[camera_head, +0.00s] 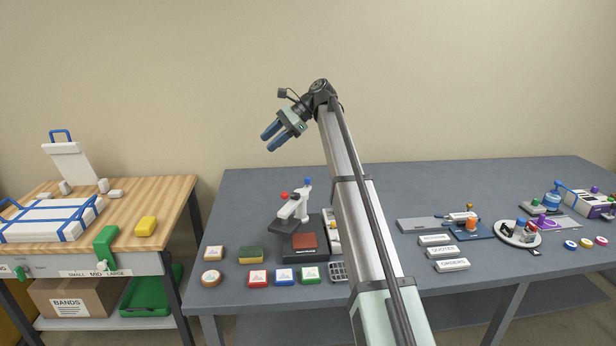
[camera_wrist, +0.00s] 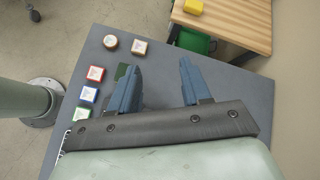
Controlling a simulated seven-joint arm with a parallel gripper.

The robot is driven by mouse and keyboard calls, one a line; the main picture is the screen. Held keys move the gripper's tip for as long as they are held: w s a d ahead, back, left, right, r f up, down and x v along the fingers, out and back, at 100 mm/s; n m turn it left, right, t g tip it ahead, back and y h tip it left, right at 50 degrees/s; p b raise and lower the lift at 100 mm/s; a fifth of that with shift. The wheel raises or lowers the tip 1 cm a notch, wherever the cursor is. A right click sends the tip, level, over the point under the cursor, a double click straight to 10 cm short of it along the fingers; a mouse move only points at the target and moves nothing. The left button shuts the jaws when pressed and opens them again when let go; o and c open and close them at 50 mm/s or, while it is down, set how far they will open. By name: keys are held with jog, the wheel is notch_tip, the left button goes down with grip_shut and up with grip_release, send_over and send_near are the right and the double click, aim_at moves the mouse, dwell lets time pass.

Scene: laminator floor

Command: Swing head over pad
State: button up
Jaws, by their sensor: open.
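The stamping device stands on the grey table, with a white arm (camera_head: 294,206) that carries a red knob (camera_head: 284,195) and a blue knob (camera_head: 308,182). Its dark grey head (camera_head: 284,226) sits to the left of the red pad (camera_head: 304,241), which lies on a black base (camera_head: 300,256). The head appears beside the pad, not above it. My gripper (camera_head: 268,143) is open and empty, up in the air above and to the left of the device. In the wrist view its blue fingers (camera_wrist: 158,68) are spread apart, and the device is not clearly visible.
Several stamp blocks, among them a red one (camera_head: 258,278), and a green-yellow sponge (camera_head: 251,254) lie left of and in front of the device. My arm's long link hides part of the tray at its right. A wooden table (camera_head: 165,196) stands left. The grey table's back left is clear.

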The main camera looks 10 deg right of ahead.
aim_at(307, 178)
jog(key=w+d+f+n+t+h, duration=0.2)
jog(key=d+f+n+h, duration=0.15)
jog(key=d+n, duration=0.3)
jog(key=w+d+f+n+t+h, duration=0.2)
jog(key=d+n+t+h, duration=0.1)
jog(key=d+n+h, duration=0.3)
jog(key=w+f+n, duration=0.1)
jog(key=w+f, duration=0.1)
jog(key=f, duration=0.2)
jog(key=w+f+n, duration=0.1)
jog(key=w+f, duration=0.1)
jog(key=f, duration=0.2)
jog(key=w+f+n, duration=0.1)
jog(key=w+f, duration=0.1)
jog(key=f, duration=0.2)
jog(key=shift+a+f+y, duration=0.15)
jog(key=shift+a+y, duration=0.2)
jog(key=shift+c, duration=0.2)
grip_shut()
